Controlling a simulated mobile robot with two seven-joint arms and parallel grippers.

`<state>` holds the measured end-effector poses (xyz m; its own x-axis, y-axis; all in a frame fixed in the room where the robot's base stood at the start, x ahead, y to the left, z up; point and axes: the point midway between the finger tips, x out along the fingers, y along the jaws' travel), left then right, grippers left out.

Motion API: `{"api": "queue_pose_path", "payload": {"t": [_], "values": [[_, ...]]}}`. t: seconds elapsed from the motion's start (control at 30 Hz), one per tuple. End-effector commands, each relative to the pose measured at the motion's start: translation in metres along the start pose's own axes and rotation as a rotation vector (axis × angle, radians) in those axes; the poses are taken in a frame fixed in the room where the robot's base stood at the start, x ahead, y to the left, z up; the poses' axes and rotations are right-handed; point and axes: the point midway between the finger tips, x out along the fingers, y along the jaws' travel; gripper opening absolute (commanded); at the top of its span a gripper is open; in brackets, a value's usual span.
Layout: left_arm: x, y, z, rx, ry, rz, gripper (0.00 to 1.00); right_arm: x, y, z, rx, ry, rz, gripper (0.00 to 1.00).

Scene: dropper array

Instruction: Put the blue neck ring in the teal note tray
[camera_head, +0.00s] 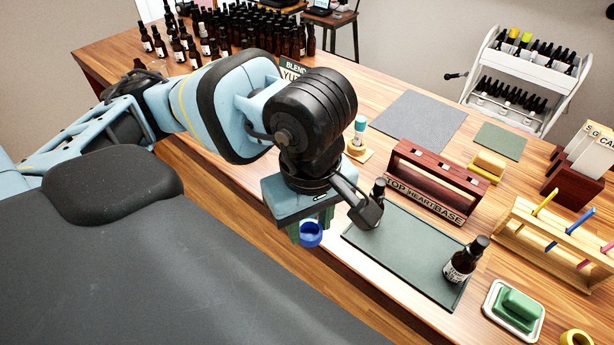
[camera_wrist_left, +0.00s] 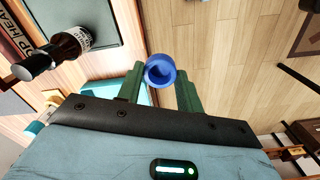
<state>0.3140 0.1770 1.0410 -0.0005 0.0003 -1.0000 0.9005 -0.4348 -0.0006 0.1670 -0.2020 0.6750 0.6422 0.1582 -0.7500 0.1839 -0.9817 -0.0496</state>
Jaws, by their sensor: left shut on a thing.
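My left gripper (camera_head: 309,232) is shut on the blue neck ring (camera_head: 312,236), past the table's near edge in the head view. In the left wrist view the ring (camera_wrist_left: 160,70) sits between the green fingertips (camera_wrist_left: 160,82), its opening facing the camera. My right gripper is not seen.
A red-brown rack (camera_head: 430,192) lettered TOP, HEART, BASE stands behind the tray. A white dish (camera_head: 490,308) with a green block and a yellow ring (camera_head: 577,338) lie to the right. A wooden rack (camera_head: 540,240) holds coloured sticks. The tray's middle is bare.

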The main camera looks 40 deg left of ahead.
Motion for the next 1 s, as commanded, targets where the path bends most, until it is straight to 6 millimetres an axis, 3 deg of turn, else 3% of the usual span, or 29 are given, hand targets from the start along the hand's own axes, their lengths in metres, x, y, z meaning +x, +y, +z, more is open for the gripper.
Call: {"api": "queue_pose_path", "payload": {"t": [0.3, 0.5, 0.7, 1.0], "values": [[0.005, 0.034, -0.067, -0.009, 0.002, 0.001, 0.09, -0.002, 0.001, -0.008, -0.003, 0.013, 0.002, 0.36], [0.009, 0.052, -0.102, -0.006, 0.001, 0.002, 0.09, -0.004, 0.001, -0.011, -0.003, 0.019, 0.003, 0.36], [0.011, 0.059, -0.116, -0.002, 0.001, 0.001, 0.09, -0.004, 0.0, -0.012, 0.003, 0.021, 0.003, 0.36], [0.024, 0.059, -0.116, -0.001, -0.001, -0.001, 0.09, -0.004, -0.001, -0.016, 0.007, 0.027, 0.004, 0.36]]}}
